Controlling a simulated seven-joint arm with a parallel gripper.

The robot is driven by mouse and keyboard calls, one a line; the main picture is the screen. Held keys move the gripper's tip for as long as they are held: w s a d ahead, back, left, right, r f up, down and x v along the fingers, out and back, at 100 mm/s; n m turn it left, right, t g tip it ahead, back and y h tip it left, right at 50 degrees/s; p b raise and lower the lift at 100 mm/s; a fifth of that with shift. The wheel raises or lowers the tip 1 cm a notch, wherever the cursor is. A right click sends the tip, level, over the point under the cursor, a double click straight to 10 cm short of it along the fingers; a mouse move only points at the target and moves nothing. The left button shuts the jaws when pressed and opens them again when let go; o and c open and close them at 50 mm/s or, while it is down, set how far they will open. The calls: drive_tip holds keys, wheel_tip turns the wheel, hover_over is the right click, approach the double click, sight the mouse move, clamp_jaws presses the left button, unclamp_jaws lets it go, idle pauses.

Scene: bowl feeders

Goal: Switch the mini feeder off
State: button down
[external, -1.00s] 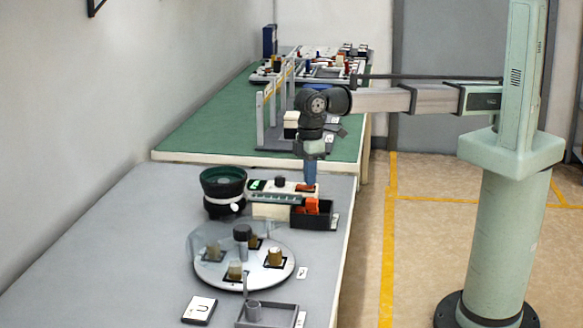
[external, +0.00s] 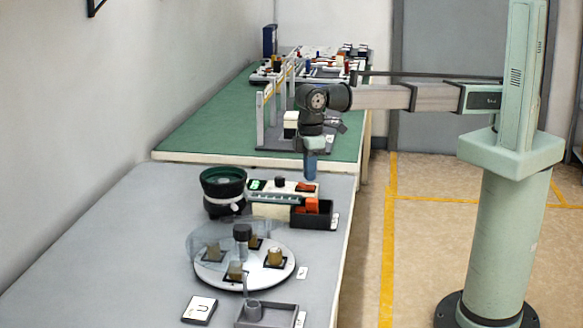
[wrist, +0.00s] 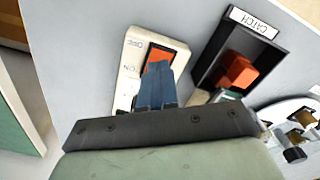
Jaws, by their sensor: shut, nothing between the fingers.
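The mini feeder's dark round bowl (external: 223,190) stands on the grey table, beside a pale control box (external: 270,209) with a small green display and a dark knob. An orange-red switch (external: 305,187) is on the box's right end. In the wrist view the switch (wrist: 160,56) sits in a dark frame, with OFF and ON printed upside down beside it. My gripper (external: 310,178) is shut and empty, its blue fingers pointing down just above the switch. In the wrist view the fingers (wrist: 157,85) cover part of the switch; its tilt is unclear.
A black CATCH bin (external: 322,220) with orange parts stands in front of the box's right end. A white turntable (external: 215,278) with several brown pieces and a grey tray (external: 280,315) lie nearer the camera. A green-topped table (external: 205,135) is behind.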

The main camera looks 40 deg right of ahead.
sight(310, 187)
drive_tip(key=shift+r, duration=2.6)
